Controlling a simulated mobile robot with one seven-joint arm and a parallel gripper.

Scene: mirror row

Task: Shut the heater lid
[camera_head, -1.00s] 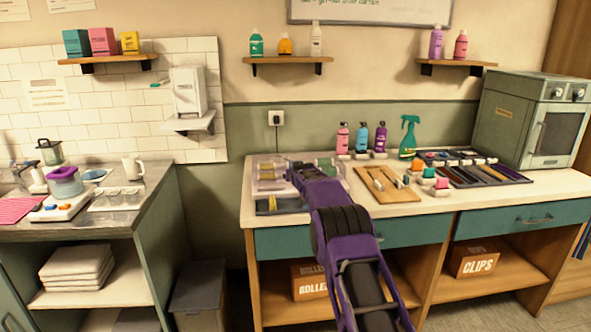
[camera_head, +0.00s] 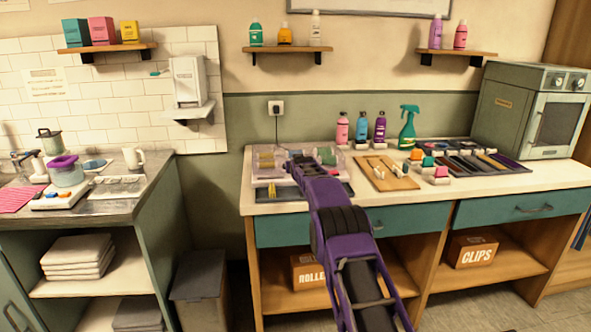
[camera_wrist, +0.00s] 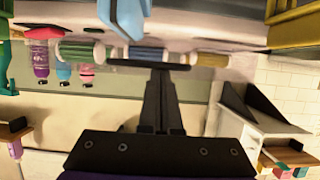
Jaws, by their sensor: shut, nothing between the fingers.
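The roller heater (camera_head: 259,178) stands at the left end of the wooden counter. It looks pale, with a see-through pinkish part. A yellow and a green roller show beside my arm. In the wrist view, which is upside down, a green roller (camera_wrist: 80,52), a blue roller (camera_wrist: 145,55) and a yellow roller (camera_wrist: 207,60) lie in a row. My gripper (camera_head: 291,160) is shut and empty, over the heater. Its dark fingers (camera_wrist: 155,66) overlap the roller row in the wrist view. I cannot tell whether they touch anything. The lid's position is unclear, partly hidden by my arm.
A dark tray (camera_head: 262,194) lies in front of the heater. A wooden board (camera_head: 397,183) lies to the right. Bottles, including a green spray bottle (camera_head: 408,130), stand behind it. A wall socket (camera_head: 275,107) is above the heater. A gap separates the left bench (camera_head: 120,203).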

